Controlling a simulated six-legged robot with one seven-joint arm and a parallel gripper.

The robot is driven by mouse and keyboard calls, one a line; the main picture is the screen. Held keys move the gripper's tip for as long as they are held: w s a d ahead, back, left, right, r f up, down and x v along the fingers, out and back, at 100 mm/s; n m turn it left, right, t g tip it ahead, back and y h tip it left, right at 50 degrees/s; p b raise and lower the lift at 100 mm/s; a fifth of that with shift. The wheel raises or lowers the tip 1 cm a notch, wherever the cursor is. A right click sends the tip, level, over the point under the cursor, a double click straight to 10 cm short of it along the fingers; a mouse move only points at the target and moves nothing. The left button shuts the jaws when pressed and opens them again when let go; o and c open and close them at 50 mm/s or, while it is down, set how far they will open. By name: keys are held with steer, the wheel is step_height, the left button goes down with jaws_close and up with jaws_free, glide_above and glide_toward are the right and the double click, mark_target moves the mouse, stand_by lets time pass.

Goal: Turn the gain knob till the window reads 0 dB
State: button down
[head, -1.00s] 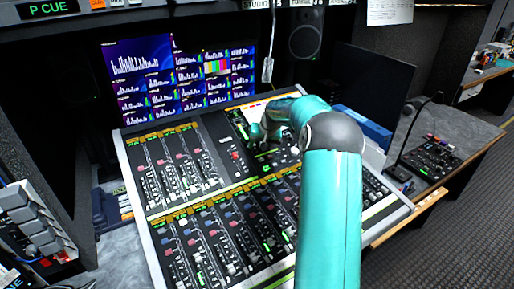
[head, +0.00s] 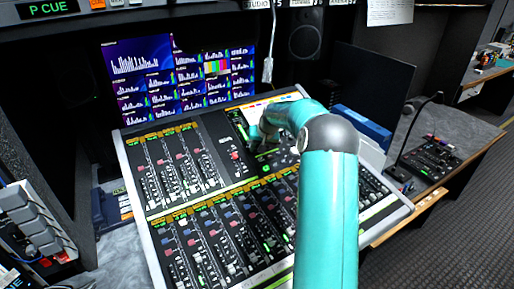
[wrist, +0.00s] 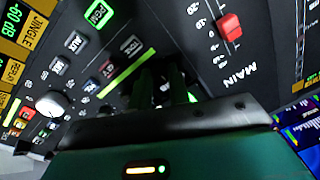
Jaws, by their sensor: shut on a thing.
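My gripper (head: 258,138) is down on the upper middle of the mixing console (head: 135,172). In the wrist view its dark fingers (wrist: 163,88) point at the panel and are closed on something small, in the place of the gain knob. The fingers hide nearly all of the knob, so its pointer cannot be seen. An orange display (wrist: 14,20) at the upper left of the wrist view reads "-60 dB" beside "JINGLE". I cannot tell whether it is the knob's window. No "0 dB" reading is legible.
In the wrist view, a white knob (wrist: 52,104) stands left of the fingers, and a red fader cap (wrist: 230,27) marked MAIN sits at upper right. Lit buttons, including PGM (wrist: 98,14), are close by. Monitors (head: 140,70) stand behind the console.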

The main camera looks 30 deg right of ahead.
steer(key=n, duration=0.5)
steer(key=shift+w+n, duration=0.1)
steer(key=shift+n, duration=0.2)
steer(key=n+g, duration=0.1)
steer(key=n, duration=0.4)
steer(key=shift+n, duration=0.4)
steer(key=c, duration=1.3)
jaws_free()
steer(key=shift+r, duration=0.1)
